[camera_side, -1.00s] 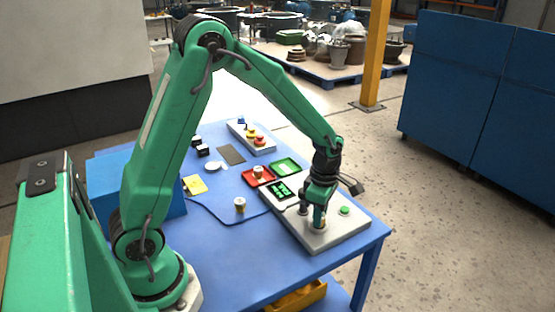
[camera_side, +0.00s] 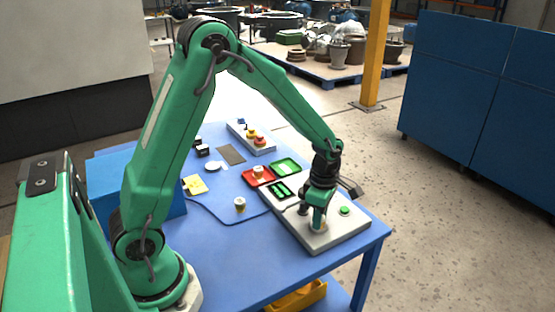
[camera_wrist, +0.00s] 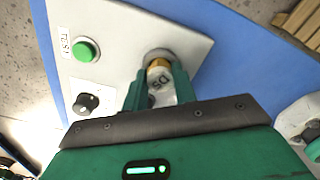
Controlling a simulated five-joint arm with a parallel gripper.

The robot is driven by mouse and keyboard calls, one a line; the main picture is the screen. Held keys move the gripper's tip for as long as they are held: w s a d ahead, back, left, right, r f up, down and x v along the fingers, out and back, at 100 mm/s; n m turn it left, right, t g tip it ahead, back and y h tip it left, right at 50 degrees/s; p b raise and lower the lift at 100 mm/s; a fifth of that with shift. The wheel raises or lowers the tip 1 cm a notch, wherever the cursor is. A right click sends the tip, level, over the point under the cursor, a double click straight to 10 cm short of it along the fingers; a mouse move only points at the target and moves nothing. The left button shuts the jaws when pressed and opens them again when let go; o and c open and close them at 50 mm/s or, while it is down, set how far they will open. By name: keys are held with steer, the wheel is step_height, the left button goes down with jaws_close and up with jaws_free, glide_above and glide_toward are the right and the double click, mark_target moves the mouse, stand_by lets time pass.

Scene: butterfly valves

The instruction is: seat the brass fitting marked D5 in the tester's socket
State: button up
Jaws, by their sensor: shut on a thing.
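My gripper (camera_wrist: 156,92) is shut on a pale fitting (camera_wrist: 161,86) with a brass band, dark characters on its side. The marking is turned and partly covered, so I cannot read it for certain as D5. In the wrist view the brass end meets the grey ring of the socket (camera_wrist: 160,54) on the tester (camera_wrist: 115,42). I cannot tell how deep it sits. In the side view my gripper (camera_side: 318,214) points down over the tester (camera_side: 338,236), with the fitting (camera_side: 318,227) showing below the fingers.
The tester has a green button (camera_side: 344,210), a black knob (camera_wrist: 87,102) and a green-lit display (camera_side: 280,190). Another fitting (camera_side: 240,204) stands on the blue table. A red tray (camera_side: 250,182) holds one fitting; a green tray (camera_side: 286,166) looks empty. A cable crosses the table.

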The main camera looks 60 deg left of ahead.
steer(key=o, duration=1.5)
steer(key=shift+r, duration=0.15)
steer(key=shift+r, duration=3.55)
steer(key=shift+r, duration=0.1)
